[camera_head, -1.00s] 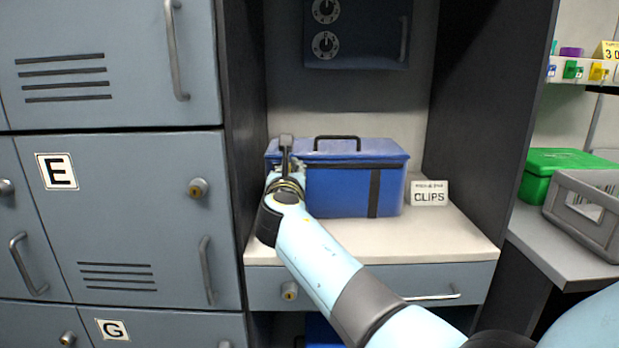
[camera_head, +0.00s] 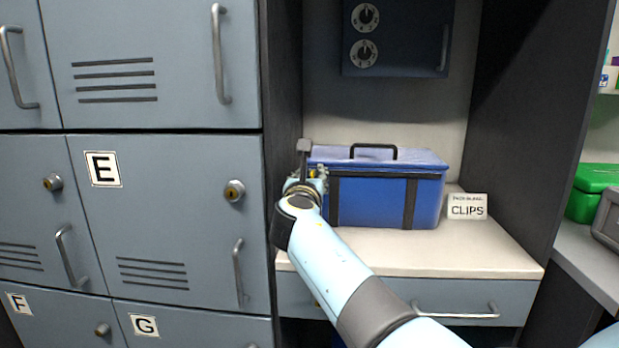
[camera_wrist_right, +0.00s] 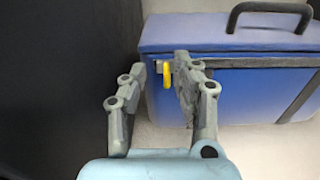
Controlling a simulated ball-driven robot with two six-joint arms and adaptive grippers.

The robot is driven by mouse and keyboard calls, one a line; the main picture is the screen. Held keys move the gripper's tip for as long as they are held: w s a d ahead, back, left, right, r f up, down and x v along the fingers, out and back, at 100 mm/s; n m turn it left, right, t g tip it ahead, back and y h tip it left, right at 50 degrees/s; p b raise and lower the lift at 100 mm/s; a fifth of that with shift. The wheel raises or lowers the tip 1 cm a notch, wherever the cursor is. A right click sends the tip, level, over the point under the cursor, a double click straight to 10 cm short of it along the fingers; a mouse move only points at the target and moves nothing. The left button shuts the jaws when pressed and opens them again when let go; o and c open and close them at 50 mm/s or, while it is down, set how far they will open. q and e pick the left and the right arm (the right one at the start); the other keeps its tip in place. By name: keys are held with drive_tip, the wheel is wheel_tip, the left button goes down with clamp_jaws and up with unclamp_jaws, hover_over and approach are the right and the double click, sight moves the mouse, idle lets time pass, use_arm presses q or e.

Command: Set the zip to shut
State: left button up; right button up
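A blue soft cooler bag (camera_head: 370,200) with dark straps and a black top handle stands on the shelf in the alcove. It also shows in the right wrist view (camera_wrist_right: 235,95). A yellow zip pull (camera_wrist_right: 167,74) hangs at the left end of the dark zip line (camera_wrist_right: 260,62) below the lid. My right gripper (camera_head: 311,168) is at the bag's left front corner. In the right wrist view my right gripper (camera_wrist_right: 155,78) is open, with the pull showing between its fingers, close to the right finger. I cannot tell whether they touch. My left gripper is out of view.
A CLIPS sign (camera_head: 467,206) stands right of the bag. Grey lockers (camera_head: 170,210) are close on the left. A dark box with dials (camera_head: 395,40) hangs above. A green box (camera_head: 592,190) is at far right. The shelf front (camera_head: 420,258) is clear.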

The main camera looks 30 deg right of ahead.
drive_tip(key=shift+d, duration=0.1)
wheel_tip(320, 180, up, 10)
idle(0.4)
